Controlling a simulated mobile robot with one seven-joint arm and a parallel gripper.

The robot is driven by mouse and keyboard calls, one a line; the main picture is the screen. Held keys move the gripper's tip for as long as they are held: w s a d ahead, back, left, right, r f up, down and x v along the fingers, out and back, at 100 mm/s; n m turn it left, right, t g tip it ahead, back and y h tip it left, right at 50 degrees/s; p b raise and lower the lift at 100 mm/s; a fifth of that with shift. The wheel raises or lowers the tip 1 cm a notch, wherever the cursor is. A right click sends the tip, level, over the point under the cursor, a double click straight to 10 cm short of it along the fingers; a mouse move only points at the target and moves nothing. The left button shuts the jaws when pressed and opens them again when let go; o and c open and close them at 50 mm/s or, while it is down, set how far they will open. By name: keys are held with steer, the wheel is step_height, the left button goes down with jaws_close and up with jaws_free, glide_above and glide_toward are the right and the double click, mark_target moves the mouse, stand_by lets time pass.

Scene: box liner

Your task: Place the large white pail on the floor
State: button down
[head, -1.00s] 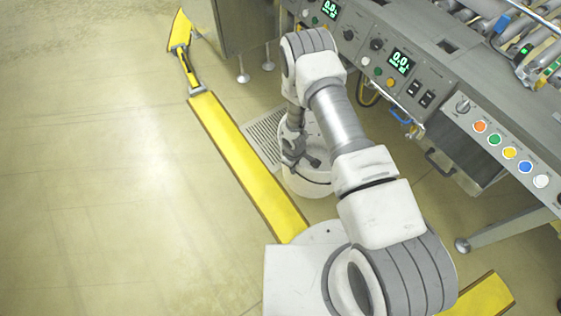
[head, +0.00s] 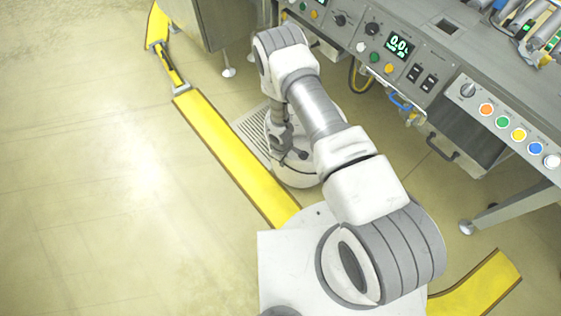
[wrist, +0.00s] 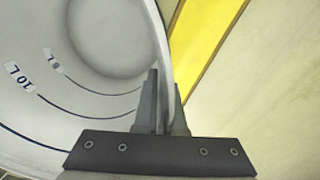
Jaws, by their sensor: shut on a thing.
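The large white pail (head: 296,176) is below my arm in the head view, beside the yellow floor strip and in front of the machine. My gripper (wrist: 166,100) is shut on the pail's wall at the rim, one finger inside and one outside. The wrist view looks into the pail (wrist: 95,95), which shows volume marks such as 10 L and an empty-looking round bottom. In the head view my arm partly covers the pail, and I cannot tell whether its base touches the floor.
A yellow floor strip (head: 235,155) runs along the pail's left side. A floor grate (head: 252,132) lies behind it. The machine's control panel (head: 405,60) and a metal leg (head: 505,208) stand to the right. Open floor (head: 110,190) fills the left.

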steer(key=shift+f, duration=1.05)
steer(key=shift+f, duration=0.15)
steer(key=c, duration=1)
jaws_free()
